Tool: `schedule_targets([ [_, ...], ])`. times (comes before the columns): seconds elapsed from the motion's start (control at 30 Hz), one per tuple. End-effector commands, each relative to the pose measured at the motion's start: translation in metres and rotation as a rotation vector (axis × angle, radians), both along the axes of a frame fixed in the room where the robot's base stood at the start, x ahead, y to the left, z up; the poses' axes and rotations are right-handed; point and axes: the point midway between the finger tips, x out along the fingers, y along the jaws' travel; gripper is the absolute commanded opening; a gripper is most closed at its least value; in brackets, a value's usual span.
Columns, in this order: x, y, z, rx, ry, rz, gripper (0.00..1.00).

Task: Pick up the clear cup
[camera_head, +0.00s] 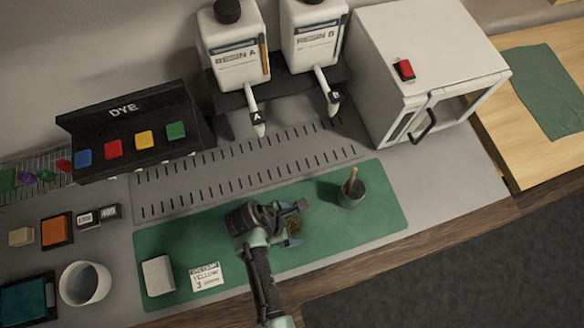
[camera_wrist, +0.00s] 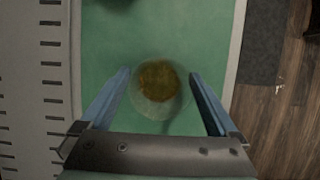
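The clear cup (camera_wrist: 159,90) stands on the green mat in the wrist view, with a yellow-brown content inside. It lies between the two fingers of my gripper (camera_wrist: 160,88), which are spread wide with gaps on both sides. In the head view my gripper (camera_head: 297,215) is above the middle of the mat. The cup shows there only in part (camera_head: 294,226), largely hidden by the gripper. My gripper is open and holds nothing.
Resin bottles (camera_head: 237,60), a dye rack (camera_head: 130,125) and a white oven (camera_head: 430,50) stand behind.

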Motion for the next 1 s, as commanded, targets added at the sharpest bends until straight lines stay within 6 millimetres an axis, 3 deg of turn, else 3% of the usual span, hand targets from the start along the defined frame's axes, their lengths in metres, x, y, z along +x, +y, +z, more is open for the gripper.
schedule_targets([
  [0.03,0.000,0.000,0.000,0.000,0.000,0.000,0.84],
  [0.4,0.000,0.000,0.000,0.000,0.001,0.000,0.17],
  [0.47,0.000,0.000,0.000,0.000,0.000,0.000,0.09],
  [1.0,0.000,0.000,0.012,-0.001,-0.001,-0.001,0.09],
])
